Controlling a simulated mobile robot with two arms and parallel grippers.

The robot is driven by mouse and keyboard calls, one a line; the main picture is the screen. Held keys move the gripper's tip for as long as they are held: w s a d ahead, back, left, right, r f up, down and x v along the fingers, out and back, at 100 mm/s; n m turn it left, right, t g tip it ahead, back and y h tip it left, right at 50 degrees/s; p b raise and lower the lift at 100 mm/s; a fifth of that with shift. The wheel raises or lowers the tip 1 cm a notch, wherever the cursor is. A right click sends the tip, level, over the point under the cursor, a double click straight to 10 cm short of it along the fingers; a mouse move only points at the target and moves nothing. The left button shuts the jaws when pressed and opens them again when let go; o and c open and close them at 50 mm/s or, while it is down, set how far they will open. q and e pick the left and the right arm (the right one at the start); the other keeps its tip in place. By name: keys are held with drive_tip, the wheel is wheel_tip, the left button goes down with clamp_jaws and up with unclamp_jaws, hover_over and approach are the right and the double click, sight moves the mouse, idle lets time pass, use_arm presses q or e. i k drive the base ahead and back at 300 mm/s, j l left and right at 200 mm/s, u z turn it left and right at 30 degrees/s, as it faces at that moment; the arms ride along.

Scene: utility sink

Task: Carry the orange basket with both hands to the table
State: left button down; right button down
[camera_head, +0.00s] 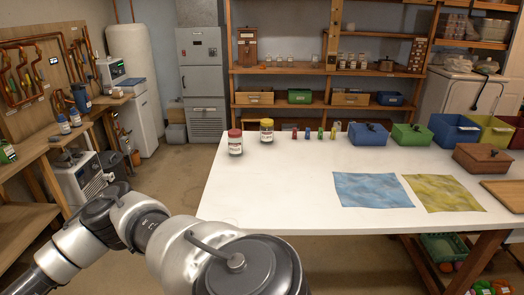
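The white table (290,190) fills the middle and right of the view. I cannot make out a basket that is clearly orange. My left arm comes in from the lower left, and its links cover the floor by the table's near left corner. Its gripper is not visible. My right arm and gripper are not in view.
On the table stand a red-lidded jar (235,143), a yellow-lidded jar (267,131), blue (368,135) and green (411,136) bins, and a reddish-brown box (484,160). A blue cloth (371,190) and yellow cloth (444,193) lie flat. The table's left front is clear.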

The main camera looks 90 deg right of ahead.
sight(281, 183)
drive_tip(key=i+l+z, duration=0.15)
drive_tip(key=z, duration=2.65)
drive_tip(key=i+z, duration=0.2)
drive_tip(key=i, duration=1.3)
